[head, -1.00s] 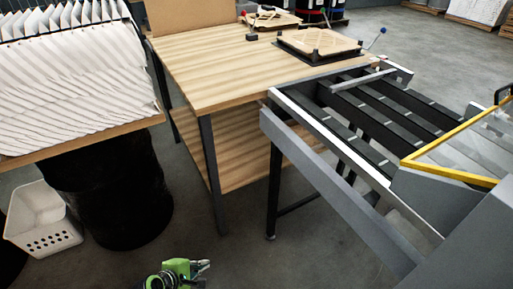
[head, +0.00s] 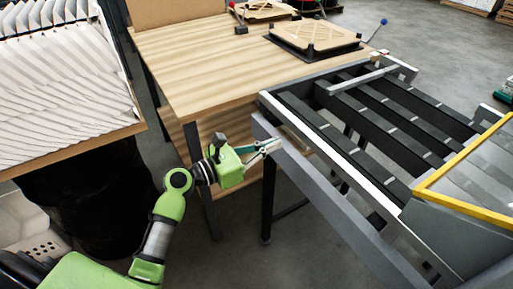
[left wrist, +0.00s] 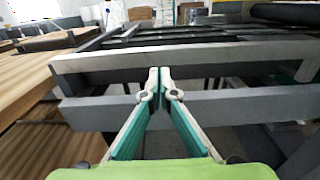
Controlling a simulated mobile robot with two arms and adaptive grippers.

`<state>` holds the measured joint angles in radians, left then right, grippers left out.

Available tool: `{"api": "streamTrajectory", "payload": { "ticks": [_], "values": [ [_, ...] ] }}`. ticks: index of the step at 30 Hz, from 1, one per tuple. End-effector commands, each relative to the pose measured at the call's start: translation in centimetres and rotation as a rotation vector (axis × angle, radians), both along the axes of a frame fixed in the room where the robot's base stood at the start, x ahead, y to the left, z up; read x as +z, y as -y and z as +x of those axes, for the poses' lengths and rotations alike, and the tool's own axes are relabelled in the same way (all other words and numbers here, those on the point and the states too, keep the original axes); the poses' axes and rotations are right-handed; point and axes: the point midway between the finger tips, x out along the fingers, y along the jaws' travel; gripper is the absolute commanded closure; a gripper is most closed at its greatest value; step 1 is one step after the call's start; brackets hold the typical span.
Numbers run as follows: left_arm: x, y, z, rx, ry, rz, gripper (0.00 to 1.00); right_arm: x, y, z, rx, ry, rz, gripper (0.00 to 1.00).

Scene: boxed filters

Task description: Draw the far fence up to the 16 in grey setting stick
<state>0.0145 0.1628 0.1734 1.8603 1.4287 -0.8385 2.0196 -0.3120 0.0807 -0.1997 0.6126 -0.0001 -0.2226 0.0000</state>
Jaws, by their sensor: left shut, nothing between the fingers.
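A light grey bar (head: 362,80) lies across the far end of the roller frame; it may be the setting stick, but no size marking is legible. A long grey rail (head: 335,200) runs along the frame's left side, outside a white-edged rail (head: 335,158); I cannot tell which part is the far fence. My left gripper (head: 275,144) is shut and empty, its tips by the far end of the outer grey rail. In the left wrist view the closed fingertips (left wrist: 159,72) appear in front of two grey rails; contact cannot be told. My right gripper is out of view.
A wooden worktable (head: 205,62) stands behind the gripper, with a framed filter (head: 316,38) on it. A rack of white pleated sheets (head: 65,85) is at the left. A yellow-edged clear guard (head: 470,175) covers the frame's right part.

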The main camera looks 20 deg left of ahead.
Motion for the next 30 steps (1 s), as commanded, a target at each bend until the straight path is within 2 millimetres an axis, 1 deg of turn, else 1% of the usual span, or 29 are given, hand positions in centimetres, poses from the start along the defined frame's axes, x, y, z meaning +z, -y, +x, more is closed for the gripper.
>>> {"api": "streamTrajectory", "payload": {
  "ticks": [1, 6, 10, 15, 26, 30],
  "values": [
    [0.3, 0.7, 1.0, 0.0, 0.002, -0.003, 1.0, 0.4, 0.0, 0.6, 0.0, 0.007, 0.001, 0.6],
    [0.2, 2.5, 3.2, 0.0, 0.0, -0.001, 1.0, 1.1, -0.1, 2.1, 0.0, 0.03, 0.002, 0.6],
    [0.1, 3.3, 4.3, 0.001, 0.001, 0.0, 1.0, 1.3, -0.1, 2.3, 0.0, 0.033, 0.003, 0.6],
    [-0.1, 3.7, 4.8, 0.001, 0.0, 0.002, 1.0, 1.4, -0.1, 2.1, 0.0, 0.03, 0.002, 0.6],
    [-0.1, 3.8, 4.9, 0.001, 0.0, 0.002, 1.0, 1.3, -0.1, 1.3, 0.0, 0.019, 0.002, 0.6],
    [0.1, 4.6, 5.9, 0.0, 0.001, 0.001, 1.0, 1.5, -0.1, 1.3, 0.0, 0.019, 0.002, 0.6]
  ]
}}
